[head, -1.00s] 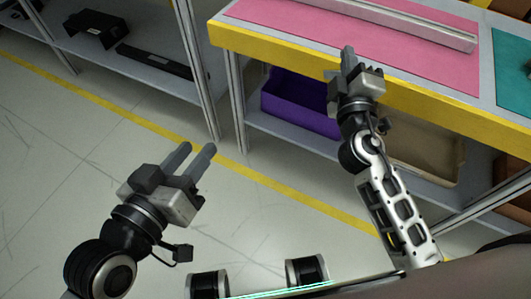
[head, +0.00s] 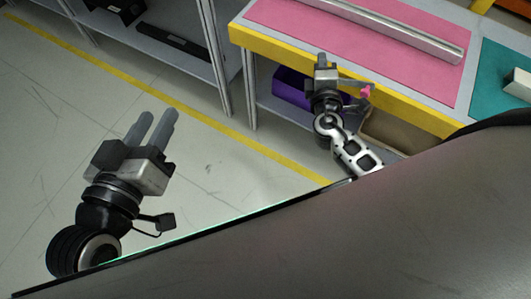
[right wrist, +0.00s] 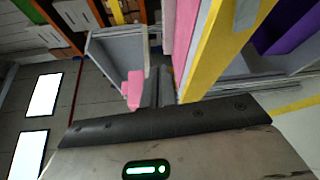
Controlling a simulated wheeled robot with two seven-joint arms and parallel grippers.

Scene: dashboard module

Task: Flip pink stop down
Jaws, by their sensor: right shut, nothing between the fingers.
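The pink stop (head: 367,92) is a small pink piece at the front yellow edge of the bench, by the end of a thin grey bar. In the head view it is just right of my right gripper (head: 322,60), which is shut and empty in front of the bench edge. In the right wrist view the pink stop (right wrist: 133,88) shows close to the left of the shut fingers (right wrist: 158,85); I cannot tell whether they touch. My left gripper (head: 158,118) is open and empty over the floor, far from the bench.
The bench has a yellow front edge (head: 400,85), a pink mat (head: 420,75) with a long metal rail (head: 390,25), and a teal mat (head: 490,85). A purple bin (head: 290,90) and a beige bin (head: 395,135) are below. A grey shelf (head: 165,60) stands left.

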